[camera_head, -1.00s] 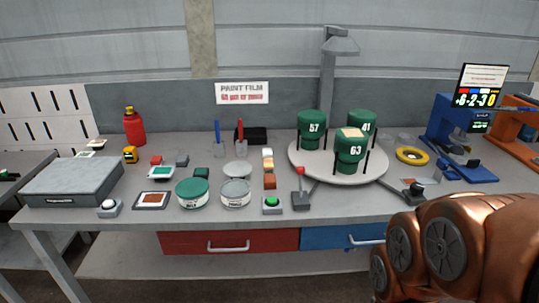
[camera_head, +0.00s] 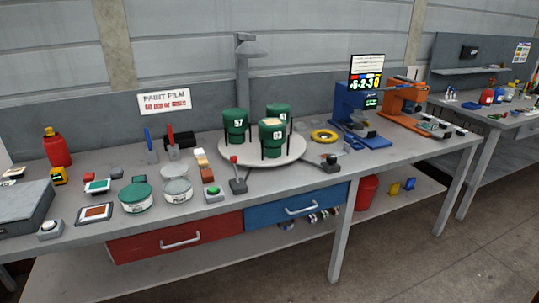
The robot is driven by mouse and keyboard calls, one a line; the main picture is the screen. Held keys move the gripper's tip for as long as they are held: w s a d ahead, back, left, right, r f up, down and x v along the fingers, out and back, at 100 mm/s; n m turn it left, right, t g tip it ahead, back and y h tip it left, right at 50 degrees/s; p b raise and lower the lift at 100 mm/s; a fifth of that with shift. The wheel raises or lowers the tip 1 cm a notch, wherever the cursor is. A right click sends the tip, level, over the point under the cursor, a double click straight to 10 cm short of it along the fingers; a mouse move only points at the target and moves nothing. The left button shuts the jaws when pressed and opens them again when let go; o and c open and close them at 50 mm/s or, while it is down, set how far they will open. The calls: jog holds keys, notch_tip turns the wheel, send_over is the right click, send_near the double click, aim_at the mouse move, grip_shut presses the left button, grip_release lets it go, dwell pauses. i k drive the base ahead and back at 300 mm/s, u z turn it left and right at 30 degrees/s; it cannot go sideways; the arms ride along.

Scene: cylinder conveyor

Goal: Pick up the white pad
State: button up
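A row of small blocks lies on the workbench (camera_head: 330,184), left of the round turntable. The farthest block (camera_head: 200,153) is whitish cream, with a tan block (camera_head: 202,163) and a brown-red block (camera_head: 207,175) nearer. The cream block may be the white pad; it is too small to be sure. A pale flat piece (camera_head: 15,173) also lies at the far left beyond the grey box. My gripper is not in view.
The round turntable (camera_head: 232,148) carries green numbered cylinders. A green tin (camera_head: 135,197), a grey tin (camera_head: 177,190), a green button (camera_head: 211,192) and a red-knobbed lever (camera_head: 236,175) stand near the blocks. Blue (camera_head: 350,105) and orange (camera_head: 400,100) machines stand right.

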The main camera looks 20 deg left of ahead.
aim_at(199, 153)
jog(key=u, duration=0.4)
jog(key=i, duration=1.95)
jog(key=u, duration=2)
jog(key=i, duration=0.8)
jog(key=u, duration=0.95)
